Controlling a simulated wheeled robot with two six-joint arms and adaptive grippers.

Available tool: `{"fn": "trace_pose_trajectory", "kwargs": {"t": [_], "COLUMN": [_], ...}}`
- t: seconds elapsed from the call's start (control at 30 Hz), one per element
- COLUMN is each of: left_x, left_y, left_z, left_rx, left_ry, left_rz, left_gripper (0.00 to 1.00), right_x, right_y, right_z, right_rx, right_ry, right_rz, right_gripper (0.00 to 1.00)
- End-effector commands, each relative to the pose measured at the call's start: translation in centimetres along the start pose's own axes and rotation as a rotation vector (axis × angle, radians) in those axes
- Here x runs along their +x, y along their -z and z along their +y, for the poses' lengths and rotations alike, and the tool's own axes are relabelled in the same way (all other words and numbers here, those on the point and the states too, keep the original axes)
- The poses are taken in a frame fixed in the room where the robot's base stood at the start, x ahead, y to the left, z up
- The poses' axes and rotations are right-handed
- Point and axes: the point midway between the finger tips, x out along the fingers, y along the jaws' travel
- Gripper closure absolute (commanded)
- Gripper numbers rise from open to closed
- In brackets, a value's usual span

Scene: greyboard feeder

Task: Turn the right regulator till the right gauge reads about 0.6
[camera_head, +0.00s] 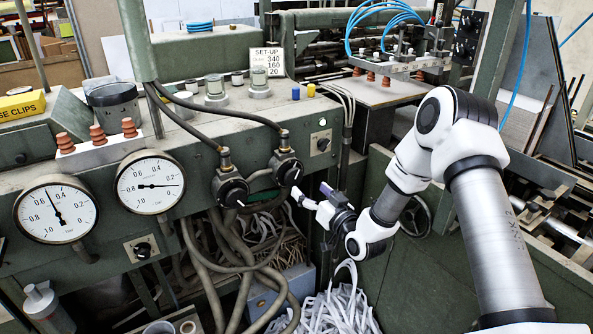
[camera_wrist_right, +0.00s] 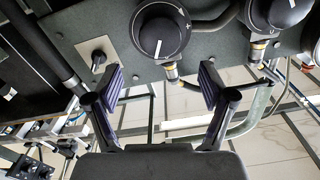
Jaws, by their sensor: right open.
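The right regulator (camera_head: 287,170) is a black round knob with a white mark on the green machine front. It fills the upper middle of the right wrist view (camera_wrist_right: 160,32). My right gripper (camera_head: 311,191) is open and empty just in front of and below this knob, apart from it. In the right wrist view its fingers (camera_wrist_right: 162,78) are spread, with the knob beyond them. My left gripper is not in view.
The left regulator (camera_head: 231,190) sits close beside, also in the right wrist view (camera_wrist_right: 285,10). The left gauge (camera_head: 56,208) has its needle up and slightly left. A small switch (camera_head: 323,143) is near the right regulator. Hoses (camera_head: 205,265) and paper strips (camera_head: 330,310) lie below.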

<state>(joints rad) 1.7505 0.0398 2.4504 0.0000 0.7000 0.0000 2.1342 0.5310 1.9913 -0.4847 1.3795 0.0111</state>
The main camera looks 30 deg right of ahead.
Motion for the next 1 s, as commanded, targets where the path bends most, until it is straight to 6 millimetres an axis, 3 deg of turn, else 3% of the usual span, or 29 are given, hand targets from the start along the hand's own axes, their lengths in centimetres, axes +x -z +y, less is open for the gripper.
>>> {"fn": "trace_pose_trajectory", "kwargs": {"t": [0.33,0.67,0.83,1.0], "left_x": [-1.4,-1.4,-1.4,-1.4], "left_y": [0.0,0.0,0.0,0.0], "left_z": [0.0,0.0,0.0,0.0], "left_rx": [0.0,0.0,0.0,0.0], "left_ry": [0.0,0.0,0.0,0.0], "left_rz": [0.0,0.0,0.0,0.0], "left_gripper": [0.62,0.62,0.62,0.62], "right_x": [6.1,7.1,7.1,7.1], "right_y": [-0.3,-0.5,-0.5,-0.5], "right_z": [-0.1,-0.1,-0.1,-0.1], "right_rx": [-0.004,-0.001,-0.001,0.0], "right_ry": [0.002,0.001,0.001,0.0], "right_rz": [-0.005,-0.006,-0.006,-0.006], "right_gripper": [0.18,0.18,0.75,0.79]}}
